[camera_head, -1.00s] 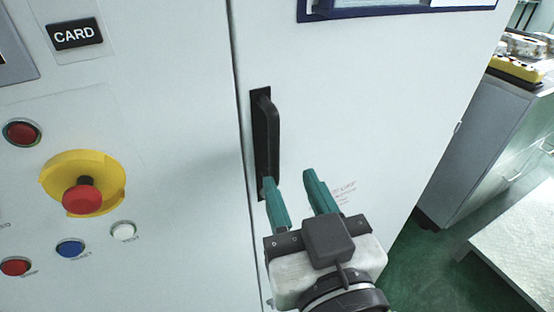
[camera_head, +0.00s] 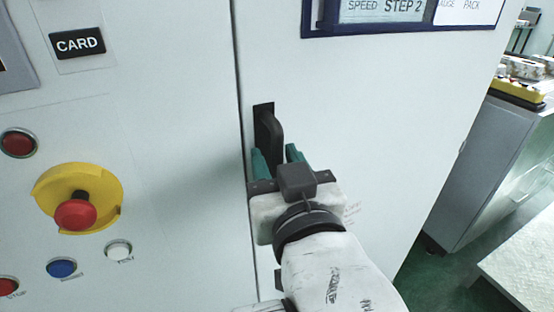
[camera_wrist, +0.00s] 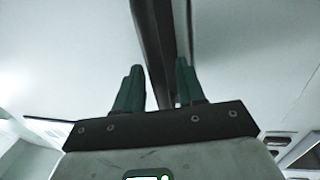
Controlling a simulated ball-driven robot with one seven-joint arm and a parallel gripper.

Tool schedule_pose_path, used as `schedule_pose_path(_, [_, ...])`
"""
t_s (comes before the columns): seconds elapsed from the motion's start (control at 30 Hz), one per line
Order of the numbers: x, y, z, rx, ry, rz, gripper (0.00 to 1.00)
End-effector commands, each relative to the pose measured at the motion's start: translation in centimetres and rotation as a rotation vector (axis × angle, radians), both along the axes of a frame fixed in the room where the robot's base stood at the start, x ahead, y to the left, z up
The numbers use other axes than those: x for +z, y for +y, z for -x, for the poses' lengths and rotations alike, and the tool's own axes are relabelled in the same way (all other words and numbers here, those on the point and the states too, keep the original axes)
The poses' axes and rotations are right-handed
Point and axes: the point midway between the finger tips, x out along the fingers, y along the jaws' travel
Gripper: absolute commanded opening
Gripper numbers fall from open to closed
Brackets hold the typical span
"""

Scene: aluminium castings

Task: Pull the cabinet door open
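The white cabinet door (camera_head: 370,110) fills the middle of the head view, with its left edge along a dark vertical seam. A black upright bar handle (camera_head: 268,132) is fixed near that edge. My gripper (camera_head: 276,155) is at the lower part of the handle, its teal fingers apart, one on each side of the bar. In the wrist view the dark handle (camera_wrist: 168,45) runs up between the two fingers (camera_wrist: 158,85). Gaps seem to show beside the bar, and contact is not clear. The handle's lower end is hidden by my gripper. The door looks flush with the panel.
Left of the seam is a control panel with a red knob on a yellow disc (camera_head: 78,212) and several buttons. A blue-framed sign (camera_head: 400,18) is on the upper door. A grey cabinet (camera_head: 480,165) and a pale table (camera_head: 525,250) stand at the right above green floor.

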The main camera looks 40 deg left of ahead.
Motion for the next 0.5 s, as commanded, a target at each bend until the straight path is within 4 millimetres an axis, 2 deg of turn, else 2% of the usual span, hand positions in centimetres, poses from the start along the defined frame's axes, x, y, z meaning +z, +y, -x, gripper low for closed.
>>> schedule_pose_path(0.13, [0.0,-0.02,0.0,0.0,0.0,0.0,0.37])
schedule_pose_path(0.5, [0.0,-0.04,0.01,0.0,0.0,0.0,0.02])
